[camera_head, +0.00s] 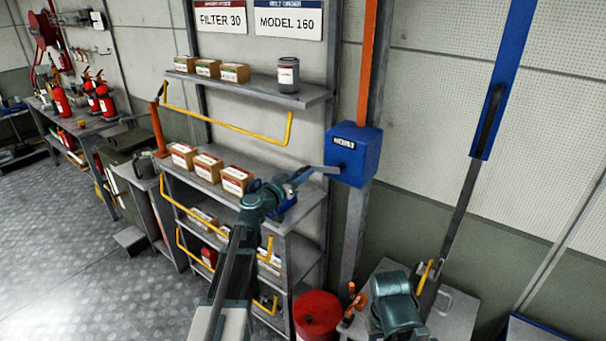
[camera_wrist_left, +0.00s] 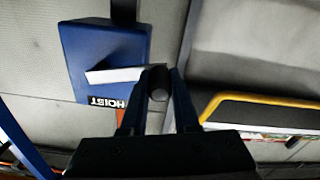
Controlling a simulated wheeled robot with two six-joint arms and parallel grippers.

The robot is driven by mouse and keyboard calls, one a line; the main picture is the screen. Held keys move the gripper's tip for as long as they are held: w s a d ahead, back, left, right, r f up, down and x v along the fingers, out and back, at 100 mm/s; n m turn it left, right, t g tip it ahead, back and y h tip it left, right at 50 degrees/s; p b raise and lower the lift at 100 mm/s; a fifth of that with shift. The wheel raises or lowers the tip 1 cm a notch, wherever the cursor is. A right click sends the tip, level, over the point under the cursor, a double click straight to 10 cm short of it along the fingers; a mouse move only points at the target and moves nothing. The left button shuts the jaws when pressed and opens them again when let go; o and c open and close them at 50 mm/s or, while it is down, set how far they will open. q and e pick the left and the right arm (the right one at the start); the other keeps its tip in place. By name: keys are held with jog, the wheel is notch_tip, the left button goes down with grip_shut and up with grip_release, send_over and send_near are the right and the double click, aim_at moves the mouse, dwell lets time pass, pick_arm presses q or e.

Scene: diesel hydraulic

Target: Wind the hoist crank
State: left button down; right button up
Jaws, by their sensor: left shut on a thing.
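The blue hoist box (camera_head: 352,158) is fixed to a grey post and also shows upside down in the left wrist view (camera_wrist_left: 112,42). Its pale crank arm (camera_head: 318,169) reaches out to the left of the box; in the left wrist view the arm (camera_wrist_left: 112,75) runs toward my fingertips. My left gripper (camera_head: 291,188) is at the outer end of the crank. Its fingers (camera_wrist_left: 158,98) are shut on the dark round crank handle (camera_wrist_left: 158,84). In the head view the handle is mostly hidden by the gripper.
A grey shelf rack (camera_head: 258,92) with small boxes and yellow rails (camera_head: 225,122) stands close to the left gripper. A dark can (camera_head: 288,74) is on its upper shelf. A red drum (camera_head: 316,312) stands below. Open floor (camera_head: 60,240) lies at left.

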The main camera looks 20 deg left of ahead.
pick_arm(q)
jog(key=shift+a+r+p, duration=0.1)
jog(key=shift+r+p, duration=0.15)
jog(key=shift+p, duration=0.05)
dwell(0.5)
